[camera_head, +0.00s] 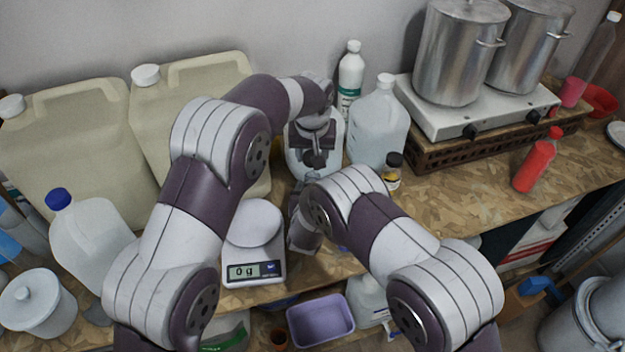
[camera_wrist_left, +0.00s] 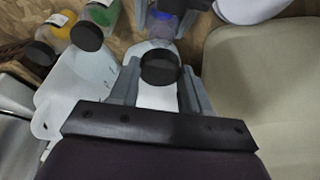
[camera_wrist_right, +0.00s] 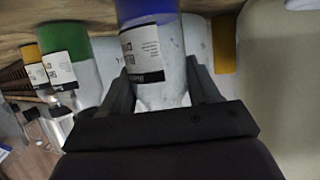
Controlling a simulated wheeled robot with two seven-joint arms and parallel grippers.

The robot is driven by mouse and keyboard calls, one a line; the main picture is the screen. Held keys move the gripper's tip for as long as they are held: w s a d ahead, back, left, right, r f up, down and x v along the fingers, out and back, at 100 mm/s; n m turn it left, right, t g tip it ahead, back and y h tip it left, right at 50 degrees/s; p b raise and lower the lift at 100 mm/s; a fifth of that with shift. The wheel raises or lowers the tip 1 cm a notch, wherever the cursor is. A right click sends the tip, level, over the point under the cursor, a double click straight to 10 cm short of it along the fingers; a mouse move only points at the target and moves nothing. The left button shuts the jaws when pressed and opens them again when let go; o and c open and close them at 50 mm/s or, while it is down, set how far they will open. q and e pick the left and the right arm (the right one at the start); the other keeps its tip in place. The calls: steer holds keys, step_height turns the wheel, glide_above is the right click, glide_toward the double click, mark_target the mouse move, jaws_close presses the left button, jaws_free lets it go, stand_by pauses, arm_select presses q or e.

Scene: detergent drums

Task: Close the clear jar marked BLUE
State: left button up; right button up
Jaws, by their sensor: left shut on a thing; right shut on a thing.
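The clear jar with blue contents (camera_wrist_right: 145,50) and a white label is between the fingers of my right gripper (camera_wrist_right: 163,90) in the right wrist view. My right gripper is shut on it. Its blue also shows at the top of the left wrist view (camera_wrist_left: 162,27), between the right fingers. My left gripper (camera_wrist_left: 158,85) is shut on a round black lid (camera_wrist_left: 160,68). In the head view, my left gripper (camera_head: 314,150) is above and behind my right gripper (camera_head: 302,238). The lid is apart from the jar. My right arm hides most of the jar there.
A green jar (camera_wrist_right: 62,45) stands near the blue one. A yellow jar with a black cap (camera_head: 392,175) stands at the right. A scale (camera_head: 255,268) reading 0 g is on the left. Large jugs (camera_head: 378,130) stand behind. The bench at the right has free room.

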arm_select(q)
steer(key=shift+f, duration=1.75)
steer(key=shift+f, duration=0.1)
steer(key=shift+f, duration=0.75)
steer(key=shift+f, duration=0.55)
arm_select(e)
jaws_close()
steer(key=shift+f, duration=0.1)
arm_select(q)
steer(key=m+h, duration=0.1)
steer(key=m, duration=0.4)
steer(key=m+g+h, duration=0.1)
steer(key=m, duration=0.3)
steer(key=shift+w+a+m, duration=0.15)
steer(key=shift+a+m, duration=0.05)
steer(key=shift+m, duration=0.2)
